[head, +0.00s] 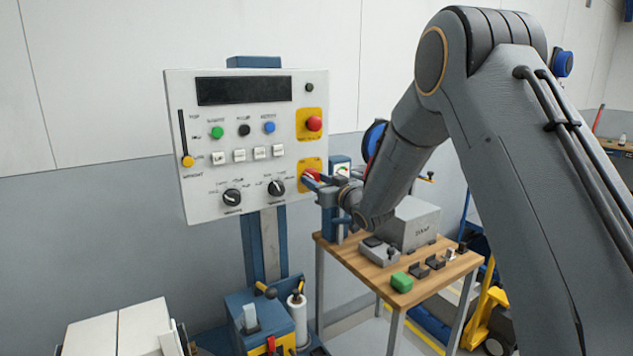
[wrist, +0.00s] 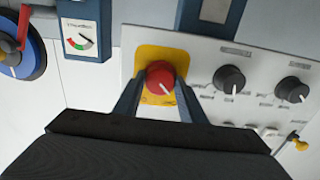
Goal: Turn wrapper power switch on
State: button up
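The power switch is a red rotary knob (wrist: 160,78) with a white pointer line, on a yellow plate (wrist: 146,52) in the wrist view. The line points down and right. In the head view its yellow plate (head: 311,163) is at the lower right of the white control panel (head: 205,121), with the knob largely hidden by my gripper (head: 318,182). In the wrist view my gripper (wrist: 161,80) has one blue-grey finger on each side of the knob. The fingers look open, with narrow gaps to the knob; contact is hard to judge.
A red mushroom button (head: 314,124) on its own yellow plate is above. Two black knobs (head: 276,188) (head: 231,197) sit left of the switch. A gauge (wrist: 80,38) is beside the panel. A wooden table (head: 360,262) with a grey box (head: 409,223) stands below my arm.

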jog(key=shift+m, duration=0.4)
jog(key=m+b, duration=0.1)
jog(key=m, duration=0.2)
jog(key=shift+m, duration=0.4)
jog(key=m, duration=1.3)
jog(key=shift+m+p, duration=0.3)
jog(key=o, duration=1)
jog(key=shift+o, duration=0.3)
jog(key=shift+d, duration=0.1)
